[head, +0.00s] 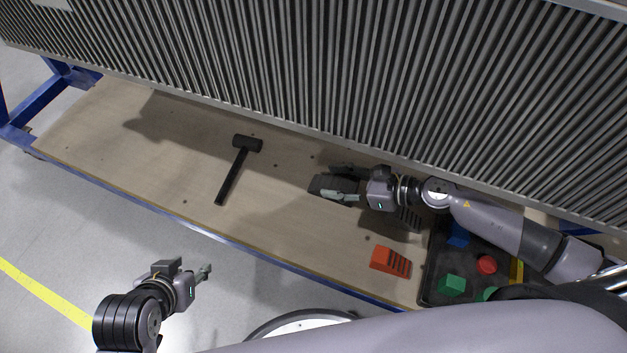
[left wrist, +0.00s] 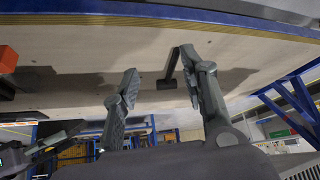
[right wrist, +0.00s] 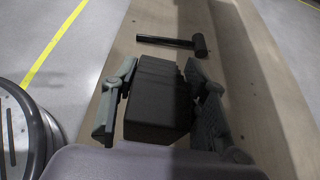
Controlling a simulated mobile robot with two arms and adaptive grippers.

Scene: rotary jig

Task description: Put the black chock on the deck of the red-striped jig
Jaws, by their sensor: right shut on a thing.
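The black chock (head: 325,184) is between the fingers of my right gripper (head: 340,184), over the wooden bench under the ribbed panel. In the right wrist view the black chock (right wrist: 155,98) fills the space between both fingers, and the gripper is shut on it. I cannot tell its height above the bench. My left gripper (head: 206,271) is in front of the bench's front edge, empty. In the left wrist view its fingers (left wrist: 160,80) stand apart, open. I cannot make out any red-striped jig or its deck in these views.
A black mallet (head: 234,170) lies left of the chock. An orange chock (head: 390,261) lies near the front edge, beside a black tray (head: 427,270) holding coloured blocks. The large ribbed panel (head: 330,75) hangs over the bench's back. The bench's left part is clear.

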